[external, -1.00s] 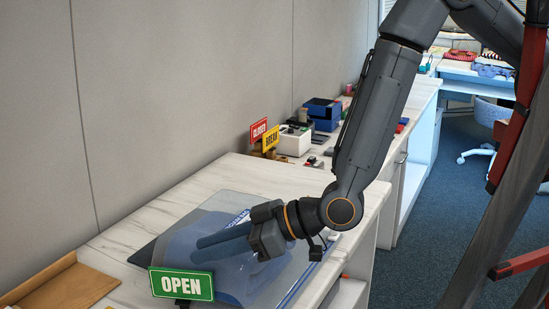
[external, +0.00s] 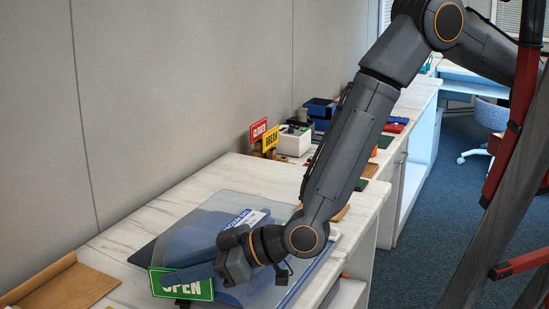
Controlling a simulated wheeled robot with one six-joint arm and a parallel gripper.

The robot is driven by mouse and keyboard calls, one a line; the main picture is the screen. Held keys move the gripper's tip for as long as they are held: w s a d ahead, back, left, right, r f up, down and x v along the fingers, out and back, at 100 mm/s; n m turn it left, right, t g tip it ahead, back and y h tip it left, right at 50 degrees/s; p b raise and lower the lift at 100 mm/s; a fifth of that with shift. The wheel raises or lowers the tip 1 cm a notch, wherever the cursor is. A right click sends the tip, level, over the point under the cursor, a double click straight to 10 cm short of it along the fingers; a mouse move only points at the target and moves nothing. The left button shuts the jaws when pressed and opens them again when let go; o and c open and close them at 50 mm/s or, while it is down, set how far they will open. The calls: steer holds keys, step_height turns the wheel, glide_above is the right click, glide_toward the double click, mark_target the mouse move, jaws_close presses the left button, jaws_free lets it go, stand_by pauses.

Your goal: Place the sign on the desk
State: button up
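A green "OPEN" sign (external: 206,290) with a white border stands upright at the near edge of the desk (external: 262,176). My gripper (external: 178,279) is low over the desk, its fingers pointing left. The fingers cross the view of the sign and hide the upper part of its letters. I cannot tell whether they touch it, or whether they are open or shut. A red "CLOSED" sign (external: 258,129) and a yellow "BREAK" sign (external: 270,139) stand further back by the wall.
A dark, clear-topped desk mat (external: 149,252) with a blue-and-white item (external: 246,219) lies under my arm. A brown tray (external: 62,285) is at the near left. A white box (external: 294,142) and blue boxes (external: 320,109) stand behind. The desk's middle left is clear.

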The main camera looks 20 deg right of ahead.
steer(key=shift+c, duration=0.3)
jaws_close()
steer(key=shift+r, duration=0.1)
